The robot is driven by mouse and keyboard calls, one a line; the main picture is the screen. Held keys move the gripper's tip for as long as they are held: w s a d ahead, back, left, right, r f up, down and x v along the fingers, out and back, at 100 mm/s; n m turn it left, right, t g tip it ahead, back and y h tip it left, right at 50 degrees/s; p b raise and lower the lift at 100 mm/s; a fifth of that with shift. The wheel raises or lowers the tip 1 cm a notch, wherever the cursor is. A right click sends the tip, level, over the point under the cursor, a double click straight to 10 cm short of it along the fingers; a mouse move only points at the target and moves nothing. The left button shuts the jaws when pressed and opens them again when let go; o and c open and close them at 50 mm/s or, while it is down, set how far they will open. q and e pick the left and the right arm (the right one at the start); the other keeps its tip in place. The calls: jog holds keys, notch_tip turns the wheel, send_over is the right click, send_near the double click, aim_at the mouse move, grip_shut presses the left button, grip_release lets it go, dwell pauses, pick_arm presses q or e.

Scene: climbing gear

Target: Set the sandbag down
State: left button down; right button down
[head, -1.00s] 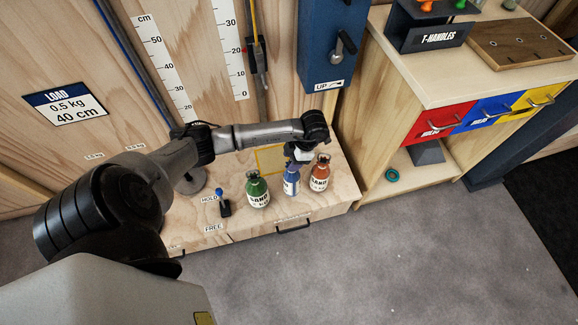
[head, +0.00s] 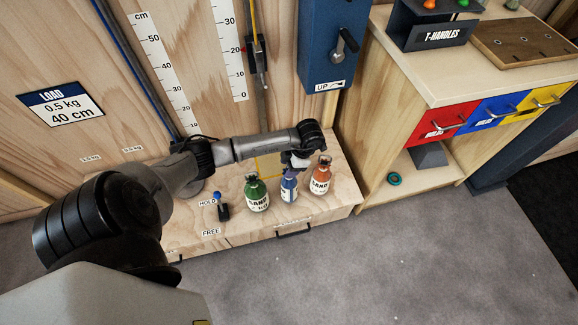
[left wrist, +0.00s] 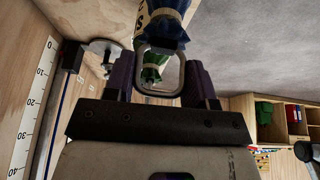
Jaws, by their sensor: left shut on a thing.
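The blue sandbag (head: 289,190) is between the green sandbag (head: 256,194) and the orange-red sandbag (head: 320,178) over the wooden bench top. My left gripper (head: 295,161) is right above it, pointing down, and hides its top. In the left wrist view the fingers (left wrist: 160,78) are shut on the blue sandbag's metal loop, with its blue and white body (left wrist: 165,25) beyond. The blue sandbag looks nearly upright; I cannot tell whether its base touches the bench. My right gripper is in neither view.
A yellow-outlined square (head: 269,166) lies behind the bags. A blue-knobbed HOLD/FREE lever (head: 222,208) stands left of the green bag. A blue crank housing (head: 328,45) is on the wall behind. A cabinet with coloured drawers (head: 440,122) stands to the right.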

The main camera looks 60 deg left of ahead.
pick_arm(q)
jog(key=shift+w, duration=0.1)
jog(key=shift+c, duration=2.3)
grip_release()
jog(key=shift+f, duration=0.1)
